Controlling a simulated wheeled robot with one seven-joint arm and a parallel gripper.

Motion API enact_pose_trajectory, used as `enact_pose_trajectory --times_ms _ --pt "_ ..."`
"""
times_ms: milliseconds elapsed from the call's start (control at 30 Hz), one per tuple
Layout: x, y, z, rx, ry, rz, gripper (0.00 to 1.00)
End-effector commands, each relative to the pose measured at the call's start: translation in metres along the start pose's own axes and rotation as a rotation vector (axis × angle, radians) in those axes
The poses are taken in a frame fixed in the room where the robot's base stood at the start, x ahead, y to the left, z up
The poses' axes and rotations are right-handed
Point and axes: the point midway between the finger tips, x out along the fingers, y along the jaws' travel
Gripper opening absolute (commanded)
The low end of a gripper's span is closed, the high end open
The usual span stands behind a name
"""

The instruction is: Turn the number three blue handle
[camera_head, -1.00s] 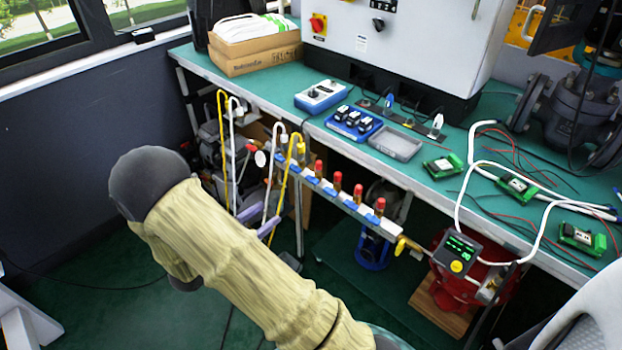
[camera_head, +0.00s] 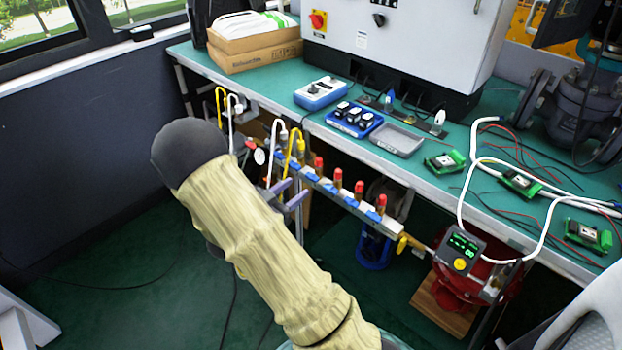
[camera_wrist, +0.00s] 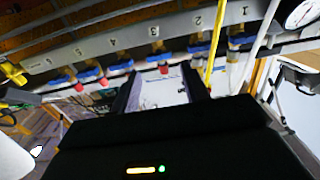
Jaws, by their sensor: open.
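The valve manifold (camera_wrist: 178,27) carries a row of blue handles under printed numbers in the wrist view. The number three blue handle (camera_wrist: 157,57) lies just beyond my fingertips, roughly between them. My gripper (camera_wrist: 165,84) is open, with a finger on each side of a pale gap and nothing held. In the head view the number three handle (camera_head: 313,178) appears to be the one below the leftmost red cap. My gripper (camera_head: 291,193) is slightly left of and below it. I cannot tell whether a fingertip touches it.
Yellow and white hoses (camera_head: 292,155) rise from the manifold close to my gripper. A pressure gauge (camera_wrist: 302,13) is at the number one end. Other blue handles (camera_wrist: 195,48) flank number three closely. The green workbench (camera_head: 440,185) overhangs the manifold. Open floor lies at the left.

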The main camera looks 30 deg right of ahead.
Motion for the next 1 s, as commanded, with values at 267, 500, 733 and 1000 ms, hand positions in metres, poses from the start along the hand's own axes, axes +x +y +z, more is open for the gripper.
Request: enact_pose_trajectory --times_ms 267,500,733,1000 --pt "0.051 0.002 0.001 0.001 0.0 0.006 0.45" --pt "0.073 0.0 0.001 0.0 -0.001 -0.001 0.45" --pt "0.073 -0.002 0.0 0.0 -0.001 -0.006 0.45" --pt "0.073 -0.002 0.0 0.0 -0.001 -0.005 0.14"
